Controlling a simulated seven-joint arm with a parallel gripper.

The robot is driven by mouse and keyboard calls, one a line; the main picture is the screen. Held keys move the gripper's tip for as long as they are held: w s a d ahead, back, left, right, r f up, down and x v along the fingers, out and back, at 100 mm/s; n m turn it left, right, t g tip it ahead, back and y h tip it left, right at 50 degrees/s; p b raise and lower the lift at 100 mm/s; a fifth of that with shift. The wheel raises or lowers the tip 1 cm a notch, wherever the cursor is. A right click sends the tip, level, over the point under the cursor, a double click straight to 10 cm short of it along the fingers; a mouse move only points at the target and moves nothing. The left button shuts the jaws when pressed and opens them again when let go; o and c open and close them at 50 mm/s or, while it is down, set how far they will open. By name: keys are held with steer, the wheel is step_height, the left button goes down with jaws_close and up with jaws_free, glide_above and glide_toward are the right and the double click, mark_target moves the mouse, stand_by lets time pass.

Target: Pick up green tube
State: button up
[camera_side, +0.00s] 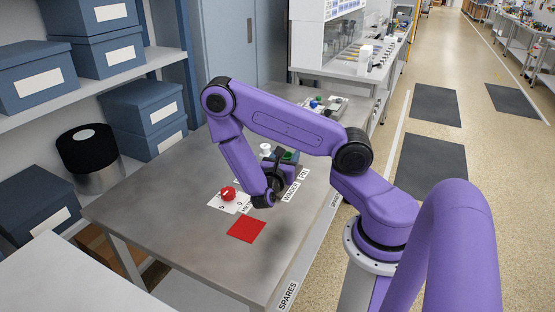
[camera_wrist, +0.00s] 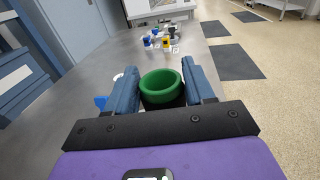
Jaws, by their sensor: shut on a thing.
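The green tube (camera_wrist: 161,88) shows in the wrist view as a round ring with a dark hollow middle. It sits between the two blue fingers of my gripper (camera_wrist: 162,90), which are shut on it. In the side view my gripper (camera_side: 277,178) is over the grey table near the labelled strip. A bit of green (camera_side: 289,156) shows just behind it there, and most of the tube is hidden by my wrist. I cannot tell whether the tube touches the table.
A red knob (camera_side: 228,193) on a white card and a red square (camera_side: 246,229) lie in front on the table (camera_side: 150,215). A white object (camera_side: 265,149) stands close behind my gripper. Small blue and yellow items (camera_wrist: 160,40) sit farther back. The table's left part is clear.

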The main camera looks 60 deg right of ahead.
steer(key=shift+s+a+r, duration=1.25)
steer(key=shift+s+a, duration=0.3)
steer(key=shift+s, duration=0.75)
steer(key=w+a+n+t+y, duration=0.95)
steer(key=w+a+t, duration=0.35)
steer(key=w+a, duration=0.3)
steer(key=s+d+m+g+h, duration=0.9)
steer(key=s+d+g, duration=0.4)
steer(key=s+d, duration=0.3)
steer(key=shift+s+m, duration=0.15)
steer(key=shift+m, duration=0.2)
steer(key=shift+h, duration=0.25)
